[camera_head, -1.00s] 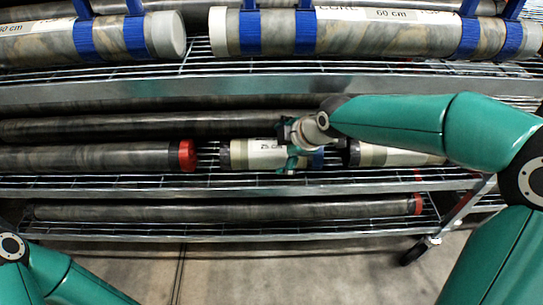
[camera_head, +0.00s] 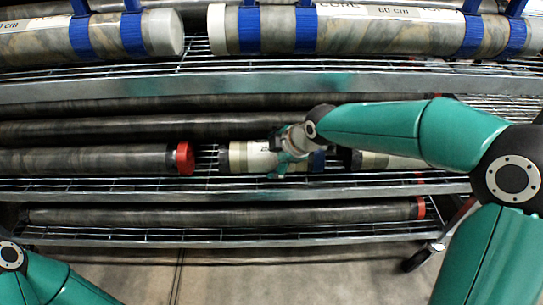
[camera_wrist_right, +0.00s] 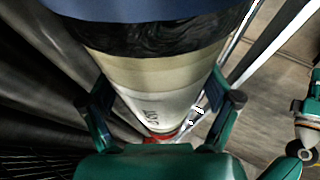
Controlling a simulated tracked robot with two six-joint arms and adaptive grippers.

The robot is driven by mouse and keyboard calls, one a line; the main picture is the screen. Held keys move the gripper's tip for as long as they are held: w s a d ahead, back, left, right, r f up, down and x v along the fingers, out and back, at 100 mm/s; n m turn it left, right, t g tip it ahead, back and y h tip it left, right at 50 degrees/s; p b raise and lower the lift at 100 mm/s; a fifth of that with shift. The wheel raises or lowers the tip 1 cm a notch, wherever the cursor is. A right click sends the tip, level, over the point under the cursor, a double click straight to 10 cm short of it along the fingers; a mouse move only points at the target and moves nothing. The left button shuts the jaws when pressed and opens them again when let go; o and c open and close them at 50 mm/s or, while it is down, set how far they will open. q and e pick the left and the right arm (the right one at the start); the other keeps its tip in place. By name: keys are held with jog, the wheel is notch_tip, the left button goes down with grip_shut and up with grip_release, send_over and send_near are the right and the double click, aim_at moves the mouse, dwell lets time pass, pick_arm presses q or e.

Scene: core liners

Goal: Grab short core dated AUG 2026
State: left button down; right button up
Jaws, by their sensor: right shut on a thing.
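A short core (camera_head: 248,157) with a pale label and a blue end lies on the middle shelf, between a long dark core and another pale-labelled core. My right gripper (camera_head: 287,157) is over its right half, shut on it, and hides part of the label. In the right wrist view the short core (camera_wrist_right: 160,75) runs between the two fingers of the gripper (camera_wrist_right: 163,108), with a dark band and blue end at the top. I cannot read a date on it.
A long core with a red cap (camera_head: 185,158) lies close to the left. A pale-labelled core (camera_head: 385,161) lies to the right, partly behind my arm. Large cores with blue straps (camera_head: 365,32) rest on the shelf above. The floor in front is clear.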

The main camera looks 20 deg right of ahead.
jog(key=shift+w+r, duration=0.1)
jog(key=shift+r, duration=0.05)
jog(key=shift+r, duration=0.1)
